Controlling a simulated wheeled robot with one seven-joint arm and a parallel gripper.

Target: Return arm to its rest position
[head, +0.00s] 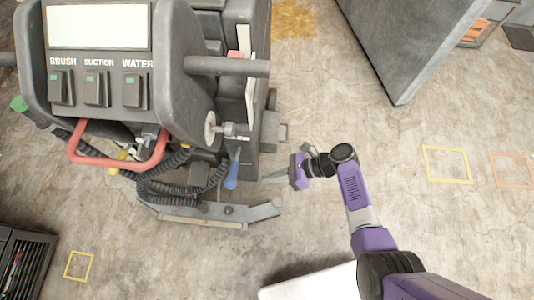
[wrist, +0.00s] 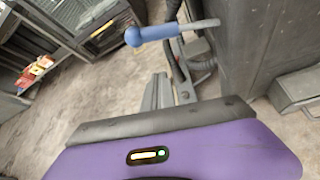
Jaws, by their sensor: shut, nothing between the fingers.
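My gripper (head: 274,177) is at the end of my purple and black arm, just right of the floor-cleaning machine (head: 232,66) in the head view. Its grey fingers point left toward the machine's lower side. In the wrist view, the fingers of my gripper (wrist: 158,92) are together, with nothing between them. The arm reaches out from the lower right over the floor. A blue-handled lever (head: 232,170) on the machine is left of the fingertips, apart from them in the head view. The blue handle (wrist: 158,35) also shows above the fingers in the wrist view.
A dark crate-like unit (head: 22,262) is at the lower left. Yellow (head: 447,164) and orange (head: 513,169) squares mark the floor. Open floor lies right of my arm. A shelf (wrist: 30,65) shows in the wrist view.

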